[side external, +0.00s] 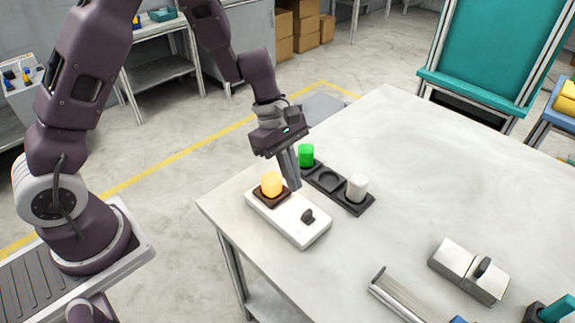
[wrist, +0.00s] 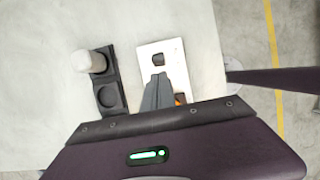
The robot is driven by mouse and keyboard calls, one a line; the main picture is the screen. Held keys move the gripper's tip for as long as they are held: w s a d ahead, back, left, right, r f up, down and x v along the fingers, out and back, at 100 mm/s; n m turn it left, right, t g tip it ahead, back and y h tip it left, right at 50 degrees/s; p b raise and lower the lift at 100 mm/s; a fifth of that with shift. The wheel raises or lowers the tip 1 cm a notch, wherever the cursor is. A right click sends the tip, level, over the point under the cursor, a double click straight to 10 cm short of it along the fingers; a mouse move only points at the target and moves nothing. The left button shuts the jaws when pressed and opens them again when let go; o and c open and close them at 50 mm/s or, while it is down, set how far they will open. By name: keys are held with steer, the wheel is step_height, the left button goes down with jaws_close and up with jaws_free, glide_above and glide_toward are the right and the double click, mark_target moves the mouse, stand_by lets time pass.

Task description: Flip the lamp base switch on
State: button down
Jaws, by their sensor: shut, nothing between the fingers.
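The white lamp base (side external: 287,222) lies on the table near its left edge. A bright orange lamp piece (side external: 271,184) stands in a dark socket at one end of it. A small black switch (side external: 308,216) sits toward the other end. The wrist view shows the base (wrist: 177,57) and the switch (wrist: 158,59) just beyond my fingertips; the orange piece (wrist: 181,98) is mostly hidden. My gripper (side external: 293,184) is shut and empty, fingers pointing down above the base between the lamp piece and the switch. I cannot tell whether the fingertips touch anything.
The table's middle is clear.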

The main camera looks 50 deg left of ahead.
steer(key=shift+v, duration=2.15)
steer(key=shift+a+f, duration=0.1)
steer(key=shift+a, duration=0.1)
steer(key=s+r+m+t+y, duration=0.1)
steer(key=s+r+m, duration=0.3)
steer(key=r, duration=0.3)
steer(key=s+r+m+t, duration=0.1)
steer(key=s+r+m, duration=0.3)
steer(key=s+r, duration=0.15)
steer(key=s+a+r+m+t+y, duration=0.1)
steer(key=s+a+r+m, duration=0.1)
steer(key=s+m, duration=0.3)
steer(key=s+a+r+m+t+y, duration=0.1)
steer(key=s+r+m+t+y, duration=0.1)
steer(key=s+m, duration=0.3)
steer(key=shift+s+a+r+t, duration=0.2)
steer(key=shift+s+a+t, duration=0.15)
steer(key=shift+s, duration=0.85)
